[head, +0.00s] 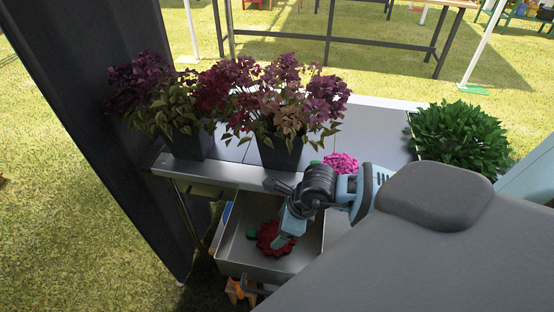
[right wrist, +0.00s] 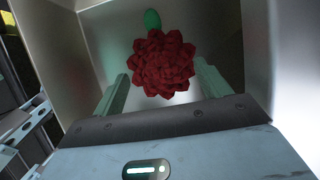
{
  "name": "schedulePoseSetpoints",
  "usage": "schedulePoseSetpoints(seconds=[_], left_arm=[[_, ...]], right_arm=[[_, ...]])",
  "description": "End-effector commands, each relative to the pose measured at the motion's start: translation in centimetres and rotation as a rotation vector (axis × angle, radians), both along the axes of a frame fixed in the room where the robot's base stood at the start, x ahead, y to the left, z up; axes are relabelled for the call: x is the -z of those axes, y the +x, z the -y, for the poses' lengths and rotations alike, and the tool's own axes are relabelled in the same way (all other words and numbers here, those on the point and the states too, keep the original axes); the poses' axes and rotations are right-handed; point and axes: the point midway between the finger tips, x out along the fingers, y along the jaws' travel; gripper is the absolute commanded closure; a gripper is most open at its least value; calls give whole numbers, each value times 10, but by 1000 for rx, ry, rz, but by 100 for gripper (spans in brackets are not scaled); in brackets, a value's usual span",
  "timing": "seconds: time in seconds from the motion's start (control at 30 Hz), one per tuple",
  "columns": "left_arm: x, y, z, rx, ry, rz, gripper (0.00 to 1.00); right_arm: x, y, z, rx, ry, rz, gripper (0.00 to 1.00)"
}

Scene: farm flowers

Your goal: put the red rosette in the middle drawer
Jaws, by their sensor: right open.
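The red rosette (head: 266,238), with a green tab, is inside an open metal drawer (head: 240,267) under the table. I cannot tell from these views whether this is the middle drawer. My right gripper (head: 283,238) reaches down into the drawer at the rosette and partly covers it. In the right wrist view the rosette (right wrist: 163,60) shows between the two spread fingers of my open right gripper (right wrist: 161,74), with gaps at both sides. The drawer's metal floor and walls surround it there. My left gripper is not in view.
Two dark pots with purple-leaved plants (head: 180,100) (head: 285,100) stand on the metal table (head: 378,145) above the drawer. A pink rosette (head: 341,162) and a bushy green plant (head: 460,136) are to the right. A dark post (head: 110,130) rises at left.

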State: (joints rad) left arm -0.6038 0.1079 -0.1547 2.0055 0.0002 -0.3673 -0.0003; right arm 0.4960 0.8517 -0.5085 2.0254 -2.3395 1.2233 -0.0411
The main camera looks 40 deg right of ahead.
Motion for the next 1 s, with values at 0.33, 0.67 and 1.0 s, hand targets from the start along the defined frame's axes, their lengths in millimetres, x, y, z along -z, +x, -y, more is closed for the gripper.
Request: schedulePoseSetpoints(seconds=[0.33,0.67,1.0], left_arm=[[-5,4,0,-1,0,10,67],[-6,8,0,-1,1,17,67],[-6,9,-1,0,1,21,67]], right_arm=[[-60,-19,17,-1,-3,2,24],[-76,-24,20,0,-1,-1,24],[-75,-26,14,-3,28,-2,24]])
